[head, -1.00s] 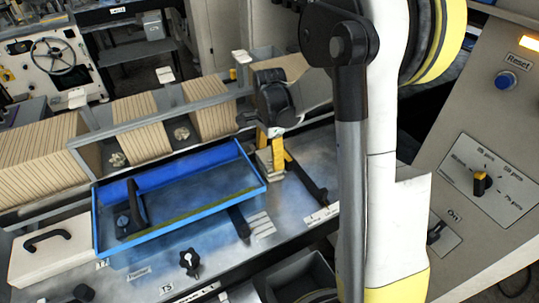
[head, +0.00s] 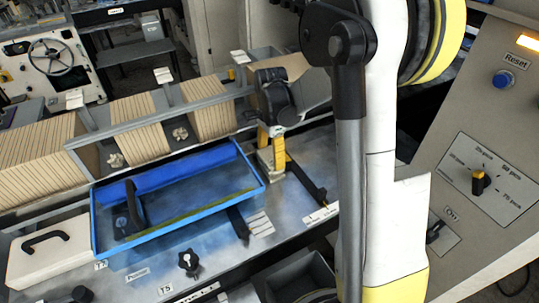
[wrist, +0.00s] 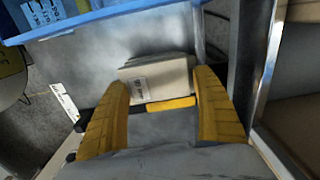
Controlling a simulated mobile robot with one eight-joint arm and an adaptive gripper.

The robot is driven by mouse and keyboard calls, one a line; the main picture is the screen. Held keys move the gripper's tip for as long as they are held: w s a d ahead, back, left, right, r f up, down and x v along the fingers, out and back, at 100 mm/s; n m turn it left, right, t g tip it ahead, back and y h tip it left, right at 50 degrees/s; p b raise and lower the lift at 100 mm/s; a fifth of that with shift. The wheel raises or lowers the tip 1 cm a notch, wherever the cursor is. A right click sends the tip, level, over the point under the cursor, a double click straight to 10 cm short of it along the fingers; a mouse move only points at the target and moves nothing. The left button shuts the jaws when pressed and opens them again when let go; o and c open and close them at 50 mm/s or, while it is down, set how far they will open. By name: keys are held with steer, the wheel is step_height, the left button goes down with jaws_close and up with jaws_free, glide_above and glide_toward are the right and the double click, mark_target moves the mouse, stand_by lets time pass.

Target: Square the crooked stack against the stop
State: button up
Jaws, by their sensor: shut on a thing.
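A small light tan stack with a printed label (wrist: 157,78) sits between the yellow fingers of my gripper (wrist: 163,82) in the wrist view. Its edges look slightly uneven, and its sides are partly hidden by the fingers. In the head view my gripper (head: 271,149) points down at the bench right of the blue tray, shut on the stack (head: 264,158), which is mostly hidden there. A dark bar (head: 308,184) runs along the bench just right of the gripper; I cannot tell if it is the stop or if the stack touches it.
A blue tray (head: 252,190) with a black handle lies left of the gripper. A white box with a black handle (head: 47,257) stands at far left. Tan sheet bundles (head: 138,133) line the back behind a grey rail. A control panel (head: 492,180) stands at right.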

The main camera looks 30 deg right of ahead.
steer(key=shift+d, duration=0.65)
stand_by(1.4)
steer(key=shift+a+f+b, duration=0.1)
steer(key=shift+a+b, duration=0.15)
steer(key=shift+b, duration=0.05)
stand_by(0.3)
steer(key=o, duration=1.2)
steer(key=shift+c, duration=0.2)
step_height(320, 180, up, 12)
